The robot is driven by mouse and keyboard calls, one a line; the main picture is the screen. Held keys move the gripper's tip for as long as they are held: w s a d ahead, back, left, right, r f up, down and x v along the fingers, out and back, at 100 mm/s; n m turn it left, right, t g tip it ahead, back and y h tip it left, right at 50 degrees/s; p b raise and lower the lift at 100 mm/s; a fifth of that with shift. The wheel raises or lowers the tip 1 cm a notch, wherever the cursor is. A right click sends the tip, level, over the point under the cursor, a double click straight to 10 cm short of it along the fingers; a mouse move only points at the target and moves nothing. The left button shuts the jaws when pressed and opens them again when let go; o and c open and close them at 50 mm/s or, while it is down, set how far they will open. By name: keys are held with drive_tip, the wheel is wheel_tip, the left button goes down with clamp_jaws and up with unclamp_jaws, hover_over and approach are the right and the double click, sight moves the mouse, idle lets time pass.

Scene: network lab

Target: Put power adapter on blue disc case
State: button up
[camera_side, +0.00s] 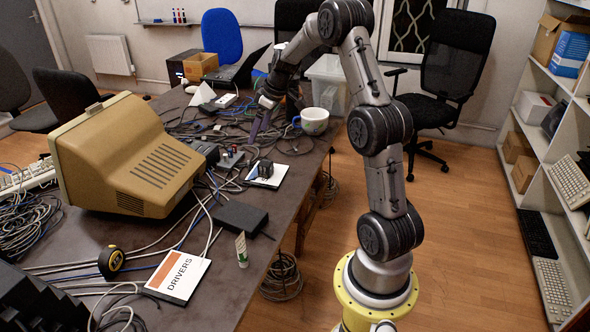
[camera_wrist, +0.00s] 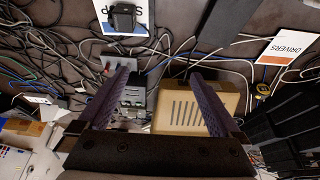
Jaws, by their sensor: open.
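A black, block-shaped power adapter (camera_side: 265,168) appears to sit on a flat white case on the near right part of the table. In the wrist view the adapter (camera_wrist: 124,18) is at the top left, and the case under it (camera_wrist: 108,8) shows a blue edge, so I take it as the blue disc case (camera_side: 277,178). My gripper (camera_side: 263,118) is over the cables farther back on the table, apart from the adapter. In the wrist view its two purple fingers (camera_wrist: 158,74) are wide apart with nothing held between them.
A beige monitor (camera_side: 130,155) stands at the left. A white "DRIVERS" case (camera_side: 180,275), a tape measure (camera_side: 111,262), a black box (camera_side: 240,217) and a small tube (camera_side: 241,250) lie toward the front. A white mug (camera_side: 314,121) stands near the right edge. Loose cables cover much of the table.

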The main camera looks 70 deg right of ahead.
drive_tip(key=s+a+r, duration=0.4)
drive_tip(key=a+r, duration=0.2)
drive_tip(key=a, duration=0.5)
drive_tip(key=s+a+r, duration=0.4)
drive_tip(key=a+r, duration=0.2)
drive_tip(key=a, duration=0.6)
drive_tip(key=s+a+f, duration=0.1)
drive_tip(key=s+a, duration=0.3)
drive_tip(key=s, duration=0.4)
drive_tip(key=s+a+f+t, duration=0.1)
drive_tip(key=s+a, duration=0.4)
drive_tip(key=s, duration=0.2)
drive_tip(key=shift+s, duration=0.4)
